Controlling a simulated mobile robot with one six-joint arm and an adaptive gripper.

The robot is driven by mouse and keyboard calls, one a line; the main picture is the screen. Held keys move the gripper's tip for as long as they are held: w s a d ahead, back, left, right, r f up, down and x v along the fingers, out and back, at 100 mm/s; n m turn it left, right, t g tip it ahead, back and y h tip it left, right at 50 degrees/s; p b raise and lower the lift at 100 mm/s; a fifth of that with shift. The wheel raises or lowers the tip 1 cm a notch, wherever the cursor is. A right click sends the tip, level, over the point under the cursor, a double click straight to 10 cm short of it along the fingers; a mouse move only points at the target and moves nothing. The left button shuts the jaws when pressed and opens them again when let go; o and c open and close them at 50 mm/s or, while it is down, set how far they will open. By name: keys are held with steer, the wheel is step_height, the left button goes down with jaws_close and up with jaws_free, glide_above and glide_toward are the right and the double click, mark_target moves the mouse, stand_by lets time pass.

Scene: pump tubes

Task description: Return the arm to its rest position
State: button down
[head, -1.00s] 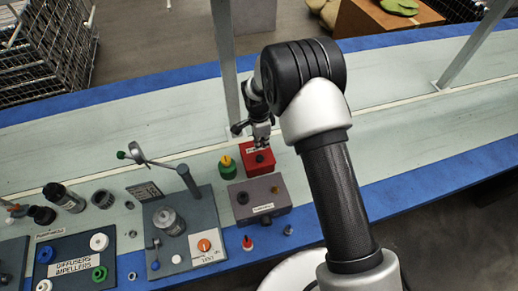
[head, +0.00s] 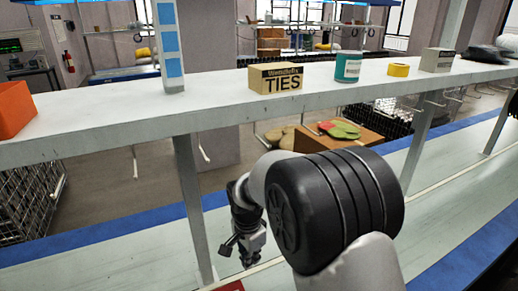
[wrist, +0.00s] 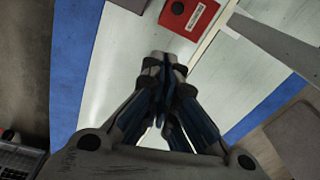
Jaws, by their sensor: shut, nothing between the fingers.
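My arm reaches over the workbench (head: 110,265) in the head view, its large black joint and silver links filling the lower right. My gripper (head: 243,258) hangs at the arm's far end, pointing down next to a shelf post. In the wrist view my gripper (wrist: 165,68) is shut, its fingertips together with nothing between them. A red box (wrist: 190,14) with a black knob lies on the bench beyond the fingertips, apart from them. Only a sliver of the red box (head: 233,287) shows at the bottom of the head view.
A raised shelf (head: 120,127) on posts crosses the head view. It bears an orange bin (head: 14,108), a TIES box (head: 277,78), a teal container (head: 348,68) and a yellow roll (head: 399,70). A shelf post (head: 190,205) stands close left of my gripper.

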steer(key=s+d+r+n+t, duration=0.1)
steer(key=s+d+r, duration=0.25)
steer(key=r, duration=0.25)
steer(key=s+d+r+n, duration=0.2)
steer(key=d+r, duration=0.2)
steer(key=r, duration=0.2)
steer(key=s+d+r+n+t, duration=0.1)
steer(key=s+d+r+n, duration=0.1)
steer(key=s, duration=0.5)
steer(key=s+d+r+n+t, duration=0.1)
steer(key=s+d+r+n, duration=0.1)
steer(key=s+d, duration=0.2)
steer(key=s+d+r+n, duration=0.2)
steer(key=s+d+n, duration=0.1)
steer(key=s, duration=0.7)
steer(key=shift+s+r+t, duration=0.2)
steer(key=shift+s+t, duration=0.1)
steer(key=shift+t, duration=0.1)
